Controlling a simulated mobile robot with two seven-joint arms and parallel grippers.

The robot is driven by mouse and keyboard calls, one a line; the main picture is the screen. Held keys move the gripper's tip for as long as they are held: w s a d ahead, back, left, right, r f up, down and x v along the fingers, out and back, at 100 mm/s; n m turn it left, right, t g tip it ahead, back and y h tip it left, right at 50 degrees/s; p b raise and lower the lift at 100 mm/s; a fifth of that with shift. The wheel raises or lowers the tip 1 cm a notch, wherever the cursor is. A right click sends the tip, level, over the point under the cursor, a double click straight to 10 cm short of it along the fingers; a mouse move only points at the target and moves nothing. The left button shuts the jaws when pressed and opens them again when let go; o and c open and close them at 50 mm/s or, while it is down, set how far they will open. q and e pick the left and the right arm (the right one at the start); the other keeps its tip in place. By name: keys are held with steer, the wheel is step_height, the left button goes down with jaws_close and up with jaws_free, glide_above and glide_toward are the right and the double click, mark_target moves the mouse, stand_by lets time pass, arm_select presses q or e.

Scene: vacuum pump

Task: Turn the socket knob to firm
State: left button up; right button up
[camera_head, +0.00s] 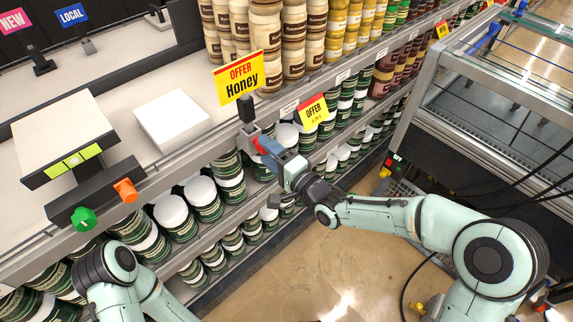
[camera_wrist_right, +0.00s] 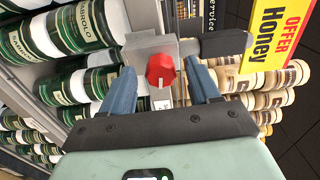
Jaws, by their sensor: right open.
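A red knob (camera_wrist_right: 161,70) sits on a grey block (camera_wrist_right: 150,47) fixed to the shelf edge, with a small white label below it whose text I cannot read. In the head view the red knob (camera_head: 261,145) is partly hidden by my right gripper (camera_head: 266,148). In the right wrist view the right gripper (camera_wrist_right: 161,85) is open, its two blue fingers on either side of the knob, with visible gaps and no clear contact. My left arm shows at the lower left of the head view, but its gripper is out of the picture.
A black box with a green knob (camera_head: 83,219) and an orange knob (camera_head: 125,190) stands at the left, by a tilted panel (camera_head: 62,137). An Offer Honey sign (camera_head: 239,78) stands above the shelf edge. Jars fill the shelves. A glass-sided case (camera_head: 480,80) is at the right.

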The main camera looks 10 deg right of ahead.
steer(key=v, duration=1.2)
steer(key=shift+s+p, duration=0.2)
steer(key=shift+p, duration=0.25)
steer(key=shift+d, duration=0.1)
